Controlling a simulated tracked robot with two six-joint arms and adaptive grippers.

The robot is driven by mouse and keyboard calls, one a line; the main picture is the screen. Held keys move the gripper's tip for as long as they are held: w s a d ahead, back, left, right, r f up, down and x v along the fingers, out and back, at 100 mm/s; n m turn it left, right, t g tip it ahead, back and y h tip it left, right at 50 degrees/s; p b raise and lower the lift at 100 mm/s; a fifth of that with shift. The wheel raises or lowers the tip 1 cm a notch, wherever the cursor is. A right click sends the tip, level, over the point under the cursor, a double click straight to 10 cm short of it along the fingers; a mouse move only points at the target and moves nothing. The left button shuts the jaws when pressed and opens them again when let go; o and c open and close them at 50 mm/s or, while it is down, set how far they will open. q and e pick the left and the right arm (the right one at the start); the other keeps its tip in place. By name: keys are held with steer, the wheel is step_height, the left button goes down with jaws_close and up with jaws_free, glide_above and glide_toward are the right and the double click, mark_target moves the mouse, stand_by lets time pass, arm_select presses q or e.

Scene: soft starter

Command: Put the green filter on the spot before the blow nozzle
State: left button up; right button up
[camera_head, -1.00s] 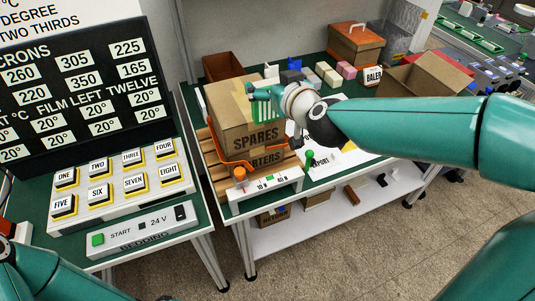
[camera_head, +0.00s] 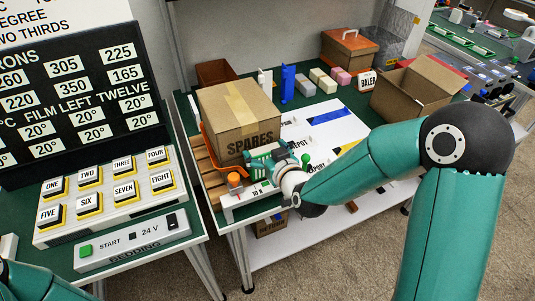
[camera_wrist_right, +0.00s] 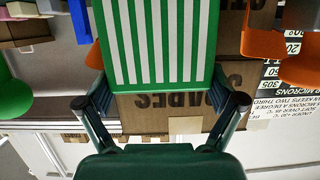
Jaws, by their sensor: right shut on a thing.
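The green filter (camera_wrist_right: 165,40) is a block with green and white stripes, held between the fingers of my right gripper (camera_wrist_right: 160,110) in the wrist view. In the head view my right gripper (camera_head: 265,158) is in front of the SPARES carton (camera_head: 240,110), above the near edge of the bench, and its wrist partly hides the filter. I cannot tell which thing is the blow nozzle; a blue upright piece (camera_head: 288,84) stands behind the carton's right side. The spot is not clearly identifiable. My left gripper is out of view; only part of that arm shows at the lower left.
An orange knob (camera_head: 234,180) and a green-topped lever (camera_head: 305,159) stand on the bench's front strip. Small blocks, an open carton (camera_head: 418,90) and a toolbox (camera_head: 350,48) stand farther back.

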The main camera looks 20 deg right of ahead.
steer(key=shift+f, duration=0.95)
steer(key=shift+f, duration=0.1)
steer(key=o, duration=1)
